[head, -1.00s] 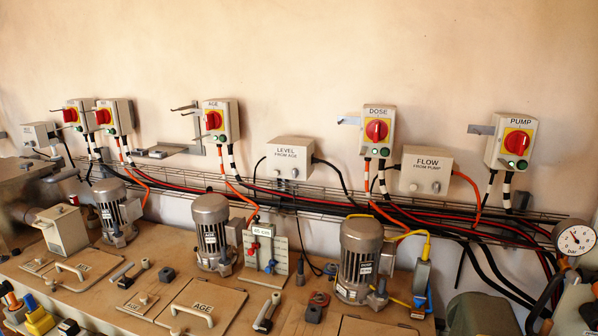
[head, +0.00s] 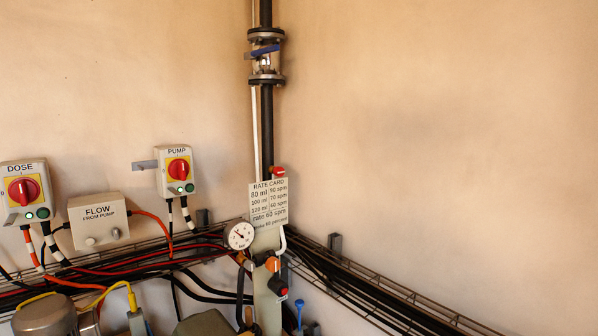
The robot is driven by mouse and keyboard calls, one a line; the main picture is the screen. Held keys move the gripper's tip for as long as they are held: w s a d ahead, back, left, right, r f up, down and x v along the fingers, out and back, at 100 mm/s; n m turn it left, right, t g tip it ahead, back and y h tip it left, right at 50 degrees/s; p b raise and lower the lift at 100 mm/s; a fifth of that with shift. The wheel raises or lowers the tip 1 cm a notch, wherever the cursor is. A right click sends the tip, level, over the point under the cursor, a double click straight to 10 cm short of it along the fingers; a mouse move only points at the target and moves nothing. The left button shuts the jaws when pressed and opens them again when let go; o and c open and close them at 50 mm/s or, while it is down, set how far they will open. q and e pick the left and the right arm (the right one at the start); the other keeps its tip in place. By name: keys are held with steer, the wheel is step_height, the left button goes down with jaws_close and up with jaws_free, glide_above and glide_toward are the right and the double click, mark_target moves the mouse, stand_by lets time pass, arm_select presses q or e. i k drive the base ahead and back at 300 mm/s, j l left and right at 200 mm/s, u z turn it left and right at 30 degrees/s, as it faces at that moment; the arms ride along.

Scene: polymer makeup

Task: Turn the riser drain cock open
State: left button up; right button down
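A black vertical riser pipe (head: 267,130) runs up the wall corner. High on it sits a flanged valve (head: 266,62) with a blue lever (head: 264,49) lying roughly across the pipe. Low in the corner, a small red-topped part (head: 278,171) shows beside the pipe, above the rate card. Below the card are an orange fitting (head: 272,264) and a black fitting with a red part (head: 278,286). A blue upright handle (head: 299,307) stands to their right. I cannot tell which of these is the riser drain cock. Neither gripper is in view.
A rate card (head: 268,203) and a pressure gauge (head: 240,236) stand in front of the corner. The PUMP switch box (head: 176,171), FLOW box (head: 98,221) and DOSE box (head: 26,191) are on the left wall. Wire cable trays (head: 365,292) run along both walls. The right wall above is bare.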

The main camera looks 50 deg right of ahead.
mark_target(278, 171)
steer(key=z, duration=1.45)
steer(key=j+z, duration=0.2)
steer(key=z, duration=0.6)
steer(key=i, duration=0.05)
